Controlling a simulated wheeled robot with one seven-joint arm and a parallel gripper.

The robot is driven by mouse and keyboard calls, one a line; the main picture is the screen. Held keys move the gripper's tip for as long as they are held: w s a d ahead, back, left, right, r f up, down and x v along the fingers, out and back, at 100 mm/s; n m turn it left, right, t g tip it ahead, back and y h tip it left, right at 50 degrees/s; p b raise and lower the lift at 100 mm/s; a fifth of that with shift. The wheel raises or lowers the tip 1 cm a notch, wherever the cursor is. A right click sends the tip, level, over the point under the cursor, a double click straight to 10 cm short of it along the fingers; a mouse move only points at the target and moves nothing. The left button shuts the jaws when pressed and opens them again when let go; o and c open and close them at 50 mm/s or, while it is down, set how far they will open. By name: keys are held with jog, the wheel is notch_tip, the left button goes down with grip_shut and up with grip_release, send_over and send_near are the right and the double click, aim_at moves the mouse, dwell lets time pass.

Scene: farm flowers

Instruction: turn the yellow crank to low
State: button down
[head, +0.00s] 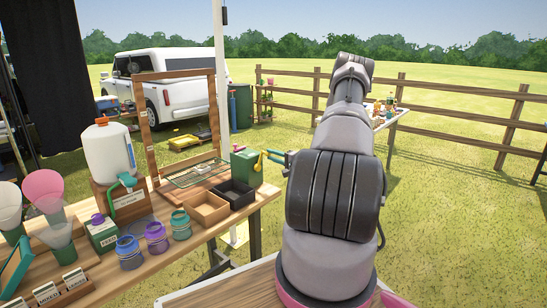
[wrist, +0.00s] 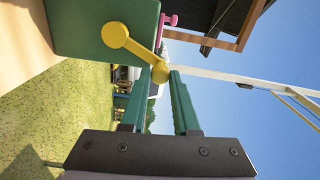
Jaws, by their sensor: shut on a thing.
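The yellow crank (wrist: 116,35) is on the side of a green box (wrist: 85,25) in the wrist view. Its arm runs from a round hub to a handle end (wrist: 160,73). My gripper (wrist: 161,77) has its two green fingers shut around that handle end. In the head view the crank (head: 258,162) is small, on the right side of the green box (head: 245,168) at the table's right end. My gripper (head: 277,158) reaches it from the right. I cannot make out any low mark.
A pink knob (wrist: 168,20) sits near the crank. Black and brown trays (head: 233,194), a wire rack with a wooden frame (head: 195,173) and several jars stand on the wooden table (head: 215,230). Open grass lies right of the table, beyond my arm.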

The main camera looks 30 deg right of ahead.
dwell(0.4)
jog(key=c, duration=0.7)
grip_release()
jog(key=shift+o, duration=0.2)
jog(key=v, duration=1.1)
jog(key=shift+a, duration=0.1)
jog(key=shift+r, duration=0.1)
